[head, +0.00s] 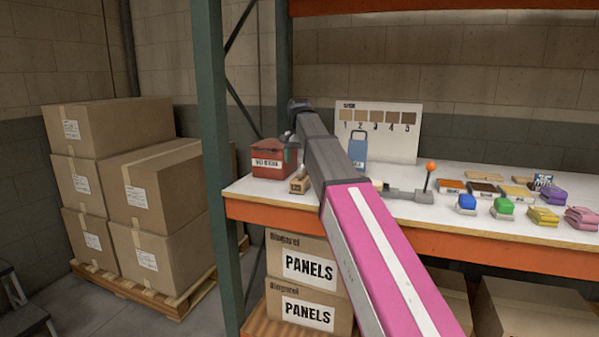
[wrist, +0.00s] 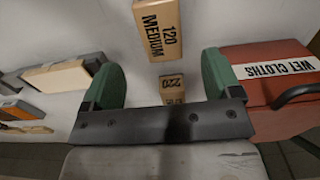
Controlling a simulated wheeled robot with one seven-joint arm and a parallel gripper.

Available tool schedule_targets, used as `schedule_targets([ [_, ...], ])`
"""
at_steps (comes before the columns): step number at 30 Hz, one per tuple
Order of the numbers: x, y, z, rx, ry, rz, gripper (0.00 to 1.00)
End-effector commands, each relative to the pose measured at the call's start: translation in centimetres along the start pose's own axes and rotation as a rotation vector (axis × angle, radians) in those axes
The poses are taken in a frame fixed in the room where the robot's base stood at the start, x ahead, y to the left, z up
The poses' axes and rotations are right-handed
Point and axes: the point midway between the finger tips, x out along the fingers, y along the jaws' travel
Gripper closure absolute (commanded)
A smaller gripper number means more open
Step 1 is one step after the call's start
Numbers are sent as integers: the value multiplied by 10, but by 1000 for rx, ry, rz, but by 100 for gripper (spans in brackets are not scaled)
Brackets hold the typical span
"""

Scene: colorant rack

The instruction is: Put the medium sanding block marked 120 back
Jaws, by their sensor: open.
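The tan sanding block marked 120 MEDIUM (wrist: 158,28) shows at the top middle of the wrist view, beyond my open fingers and apart from them. A second tan block marked 220 (wrist: 172,88) lies between the two green fingers in that picture, looking smaller. My gripper (wrist: 162,72) is open, with nothing held. In the head view my gripper (head: 290,145) is small and partly hidden by my arm, over the left end of the white shelf. A tan block (head: 299,183) shows just below it on the shelf; I cannot read its mark there.
A red wet cloths box (wrist: 268,72) stands close to the right finger; it is also in the head view (head: 270,162). A blue container (head: 358,150) stands behind my arm. Several coloured blocks fill the shelf's right side. A green post (head: 209,150) borders the left.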

Motion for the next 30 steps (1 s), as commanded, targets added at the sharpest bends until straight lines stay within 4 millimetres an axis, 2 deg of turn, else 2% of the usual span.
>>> schedule_targets([
  [3,-13,0,-1,0,0,0,16],
  [7,-18,0,0,0,0,0,16],
  [30,-19,0,0,0,0,0,16],
])
